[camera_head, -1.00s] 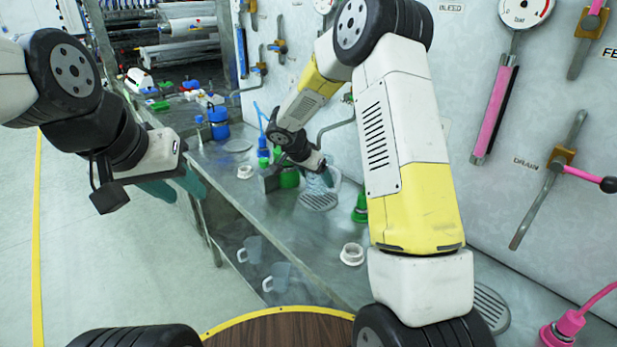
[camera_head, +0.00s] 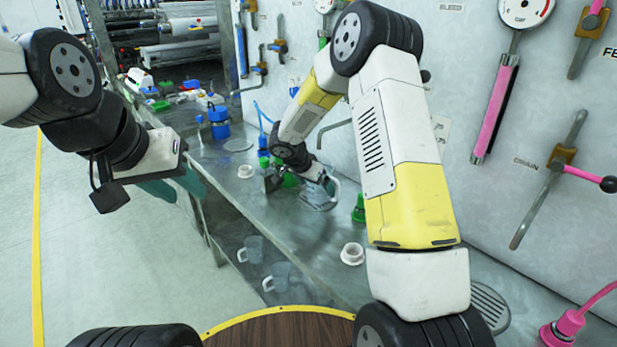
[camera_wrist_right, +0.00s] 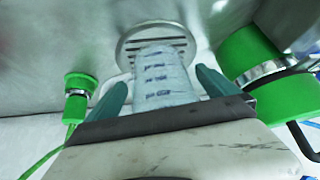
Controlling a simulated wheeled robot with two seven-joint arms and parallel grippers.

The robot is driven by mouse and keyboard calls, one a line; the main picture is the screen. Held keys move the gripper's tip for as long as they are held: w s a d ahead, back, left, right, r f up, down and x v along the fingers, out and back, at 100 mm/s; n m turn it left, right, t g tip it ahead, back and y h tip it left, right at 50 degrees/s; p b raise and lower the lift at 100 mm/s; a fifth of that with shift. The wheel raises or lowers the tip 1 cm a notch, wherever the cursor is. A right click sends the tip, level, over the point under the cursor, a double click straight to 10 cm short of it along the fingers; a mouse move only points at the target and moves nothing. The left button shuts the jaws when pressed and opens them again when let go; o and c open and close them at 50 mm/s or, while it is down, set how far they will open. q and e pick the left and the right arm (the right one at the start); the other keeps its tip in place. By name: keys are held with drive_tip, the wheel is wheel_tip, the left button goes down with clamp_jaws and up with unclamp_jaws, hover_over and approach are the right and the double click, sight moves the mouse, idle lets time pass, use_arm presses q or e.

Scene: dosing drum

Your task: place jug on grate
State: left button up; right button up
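The clear jug with blue marks (camera_wrist_right: 160,78) is between the two teal fingers of my right gripper (camera_wrist_right: 162,88), which is shut on it. In the head view the jug (camera_head: 319,194) stands low over the bench with its handle to the right. The round slotted grate (camera_wrist_right: 128,46) lies directly beneath the jug, which hides much of it. I cannot tell whether the jug's base touches the grate. My left gripper (camera_head: 178,190) is empty and open, out over the floor left of the bench.
A green container (camera_wrist_right: 250,55) stands close to the right of the jug, and a green fitting (camera_wrist_right: 78,90) is to its left. A white ring (camera_head: 351,254) lies on the bench nearer me. Two jugs (camera_head: 251,250) stand on the lower shelf. The panel wall rises behind.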

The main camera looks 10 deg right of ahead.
drive_tip(key=shift+r, duration=0.25)
drive_tip(key=v, duration=1.1)
drive_tip(key=s+d+r+n+y, duration=0.1)
drive_tip(key=s+d+r+n, duration=0.15)
drive_tip(key=s+r, duration=0.4)
drive_tip(key=s+d+r+n+y, duration=0.2)
drive_tip(key=s+d+r, duration=0.25)
drive_tip(key=s, duration=0.35)
drive_tip(key=s+r+n+y, duration=0.2)
drive_tip(key=s, duration=0.6)
drive_tip(key=s+a+r+n+t+y, duration=0.1)
drive_tip(key=s+r+n+y, duration=0.1)
drive_tip(key=s, duration=0.6)
drive_tip(key=shift+a+n+t, duration=0.2)
drive_tip(key=shift+n+t, duration=0.1)
drive_tip(key=shift+n, duration=0.35)
drive_tip(key=shift+o, duration=0.2)
drive_tip(key=shift+w, duration=0.1)
